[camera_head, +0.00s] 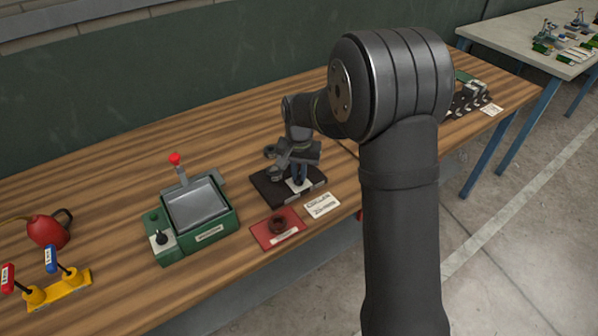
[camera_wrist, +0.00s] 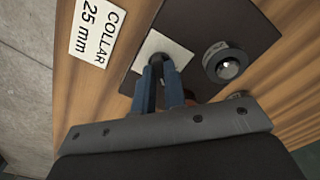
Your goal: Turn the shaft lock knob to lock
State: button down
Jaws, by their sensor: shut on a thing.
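My gripper (camera_head: 299,180) points down over a dark base plate (camera_head: 262,190) on the wooden bench. In the wrist view its two blue fingers (camera_wrist: 160,62) come close together at a pale square plate (camera_wrist: 170,46) on that dark base. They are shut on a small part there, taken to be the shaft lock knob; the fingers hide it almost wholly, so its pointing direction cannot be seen. A round dark piece with a shiny centre (camera_wrist: 228,67) stands on the same base beside the fingers, apart from them.
A "COLLAR 25 mm" card (camera_wrist: 97,32) lies by the base. A red plate with a dark ring (camera_head: 277,228) is in front. A green unit with a metal pan (camera_head: 200,205), black knob (camera_head: 160,237) and red-ball lever (camera_head: 177,165) stands left. Bare wood lies behind.

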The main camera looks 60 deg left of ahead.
aim_at(299, 176)
jog(key=m, duration=0.8)
jog(key=shift+m, duration=0.3)
dwell(0.3)
jog(key=c, duration=1.5)
grip_release()
notch_tip(299, 176, up, 18)
jog(key=shift+f, duration=0.25)
jog(key=shift+f, duration=0.15)
notch_tip(299, 176, down, 17)
jog(key=shift+f, duration=0.1)
